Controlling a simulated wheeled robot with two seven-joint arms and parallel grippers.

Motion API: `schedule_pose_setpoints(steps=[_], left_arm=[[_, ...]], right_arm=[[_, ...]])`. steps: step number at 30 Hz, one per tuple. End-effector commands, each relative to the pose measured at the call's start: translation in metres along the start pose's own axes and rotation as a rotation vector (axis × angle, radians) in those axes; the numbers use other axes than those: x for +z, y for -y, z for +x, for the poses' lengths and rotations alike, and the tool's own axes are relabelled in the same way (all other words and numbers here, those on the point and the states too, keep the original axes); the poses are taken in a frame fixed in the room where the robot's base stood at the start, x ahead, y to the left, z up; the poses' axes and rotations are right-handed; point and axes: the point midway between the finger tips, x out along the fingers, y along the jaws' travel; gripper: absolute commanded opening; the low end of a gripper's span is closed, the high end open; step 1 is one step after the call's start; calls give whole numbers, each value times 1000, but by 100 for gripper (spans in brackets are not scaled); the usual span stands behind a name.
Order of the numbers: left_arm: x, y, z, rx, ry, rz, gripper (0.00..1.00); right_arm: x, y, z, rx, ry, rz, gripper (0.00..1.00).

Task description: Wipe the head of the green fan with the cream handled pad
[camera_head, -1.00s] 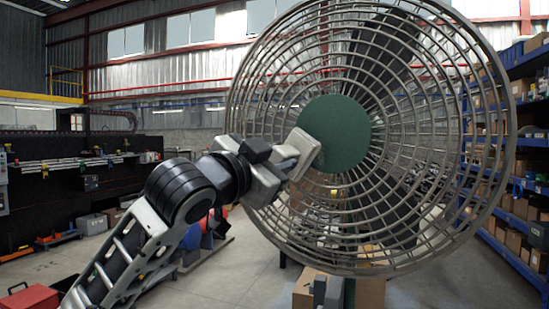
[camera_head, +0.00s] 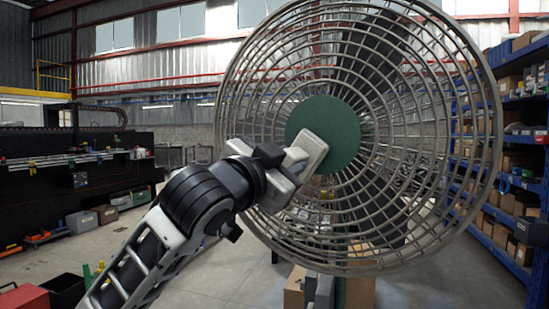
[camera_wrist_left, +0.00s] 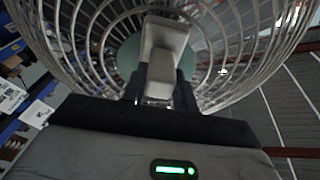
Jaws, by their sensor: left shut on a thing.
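The green fan (camera_head: 340,125) fills the middle of the head view, with a green hub disc and a round wire cage; its head also shows in the left wrist view (camera_wrist_left: 127,58). My left gripper (camera_head: 285,170) is shut on the cream handled pad (camera_head: 313,149). The pad is at the front of the cage, overlapping the lower left of the green disc. In the left wrist view the pad (camera_wrist_left: 165,45) stands between the fingers, in front of the disc. I cannot tell whether it touches the cage. My right gripper is not in view.
Blue shelves (camera_head: 490,217) with cardboard boxes stand at the right. A dark workbench (camera_head: 80,190) with tools runs along the left. Cardboard boxes (camera_head: 295,287) stand below the fan. A red box (camera_head: 24,298) is at the lower left. Grey floor lies open between.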

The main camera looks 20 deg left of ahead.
Motion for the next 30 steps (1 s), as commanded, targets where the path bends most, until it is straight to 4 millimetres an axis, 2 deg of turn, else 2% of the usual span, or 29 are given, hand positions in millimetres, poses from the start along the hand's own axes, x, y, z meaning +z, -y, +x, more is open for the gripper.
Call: schedule_pose_setpoints(steps=[4, 11, 24, 30], left_arm=[[-4, -6, 0, 0, 0, 0, 11], [-4, -4, 3, -1, 0, 0, 11], [18, 25, 3, -3, 6, 0, 11], [22, 29, 3, -4, 6, 0, 11]], right_arm=[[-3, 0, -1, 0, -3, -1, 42], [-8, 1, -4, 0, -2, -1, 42], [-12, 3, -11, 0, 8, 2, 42], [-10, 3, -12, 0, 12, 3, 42]])
